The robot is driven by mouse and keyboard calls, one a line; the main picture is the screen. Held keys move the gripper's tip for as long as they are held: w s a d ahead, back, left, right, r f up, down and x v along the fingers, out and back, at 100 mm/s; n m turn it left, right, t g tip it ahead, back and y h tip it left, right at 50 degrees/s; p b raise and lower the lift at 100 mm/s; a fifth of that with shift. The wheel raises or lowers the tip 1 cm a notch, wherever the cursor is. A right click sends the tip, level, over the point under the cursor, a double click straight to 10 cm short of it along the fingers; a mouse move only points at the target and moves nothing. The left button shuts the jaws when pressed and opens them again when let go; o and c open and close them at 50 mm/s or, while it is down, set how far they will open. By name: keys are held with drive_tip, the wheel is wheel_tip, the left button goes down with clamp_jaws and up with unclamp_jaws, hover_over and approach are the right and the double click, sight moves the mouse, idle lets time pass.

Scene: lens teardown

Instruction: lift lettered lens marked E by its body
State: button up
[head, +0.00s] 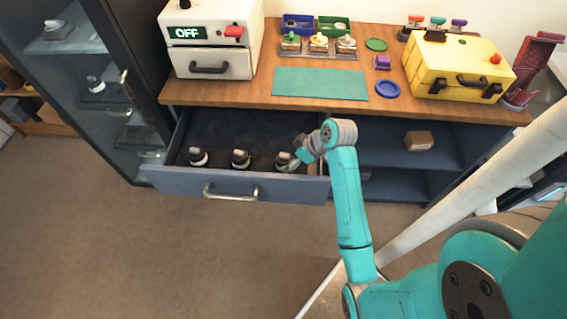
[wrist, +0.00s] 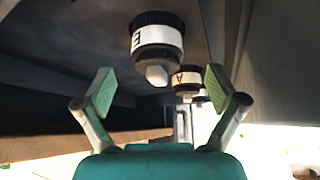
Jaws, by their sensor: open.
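The lens marked E (wrist: 157,40) has a black ribbed end, a white band with the letter, and a pale knob. It is the nearest lens in the wrist view, appearing inverted there. In the head view it appears to be the rightmost lens (head: 283,161) in the open drawer (head: 235,126). My gripper (wrist: 159,88) is open and empty, its green-padded fingers spread wide. The lens body lies beyond the fingertips, between their lines, apart from both pads. In the head view my gripper (head: 301,156) is right beside this lens and partly covers it.
A lens marked A (wrist: 187,78) stands behind E; it seems to be the middle lens (head: 240,158). Another lens (head: 198,156) stands at the drawer's left. The drawer's front wall (head: 237,188) and the worktop (head: 225,94) bound the space. The drawer floor behind the lenses is clear.

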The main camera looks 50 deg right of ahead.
drive_tip(key=shift+x, duration=2.75)
drive_tip(key=shift+d, duration=0.15)
drive_tip(key=c, duration=1.2)
